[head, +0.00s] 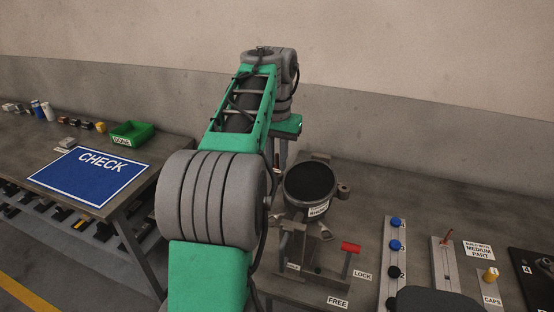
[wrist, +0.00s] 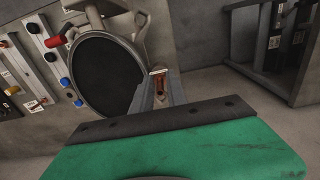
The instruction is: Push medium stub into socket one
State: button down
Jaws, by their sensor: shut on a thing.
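The compressor (head: 309,184), a round dark-topped pot with side lugs, stands on the workbench in the head view. It also shows in the wrist view (wrist: 106,75). My gripper (wrist: 159,90) is at the compressor's side, past the green plate in the wrist view. It is shut on a small copper-coloured piece (wrist: 158,82), which looks like the medium stub. In the head view my arm hides most of the gripper, left of the compressor. I cannot make out socket one, or tell whether the stub touches it.
A red-handled clamp (head: 350,248) stands before the compressor, near LOCK and FREE labels. A strip with blue and black knobs (head: 393,262) and a grey rack (head: 445,267) are to the right. A table with a blue CHECK mat (head: 90,178) and green bin (head: 133,133) stands left.

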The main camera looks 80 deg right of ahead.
aim_at(277, 154)
jog(key=shift+f+b, duration=0.4)
jog(key=shift+f, duration=0.1)
jog(key=c, duration=1.2)
grip_release()
jog(key=shift+c, duration=0.2)
jog(key=shift+r, duration=0.1)
notch_tip(277, 154, up, 8)
jog(key=p, duration=0.7)
jog(key=shift+p, duration=0.35)
